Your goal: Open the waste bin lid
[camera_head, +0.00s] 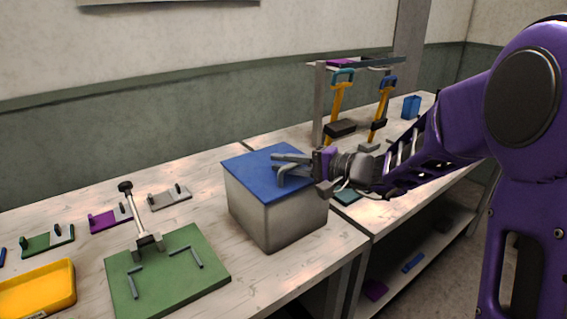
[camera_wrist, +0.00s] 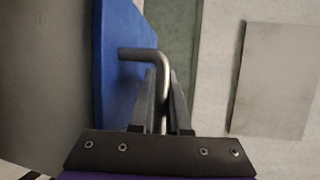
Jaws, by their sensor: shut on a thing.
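The waste bin is a light grey box (camera_head: 270,215) on the bench with a flat blue lid (camera_head: 250,168) on top. The lid lies closed on the box. It also shows as a blue surface (camera_wrist: 118,50) in the wrist view. A bent metal handle (camera_wrist: 150,55) stands out from the lid. My gripper (camera_head: 282,170) reaches in from the right over the lid. In the wrist view its two fingers (camera_wrist: 160,100) are shut on the handle, one on each side of the bar.
A green board (camera_head: 175,280) with a clamp (camera_head: 140,220) and a yellow tray (camera_head: 38,290) lie left of the bin. A rack (camera_head: 320,105) with yellow-handled tools (camera_head: 380,105) stands behind my arm. A blue cup (camera_head: 411,107) is farther right. The wall is behind the bench.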

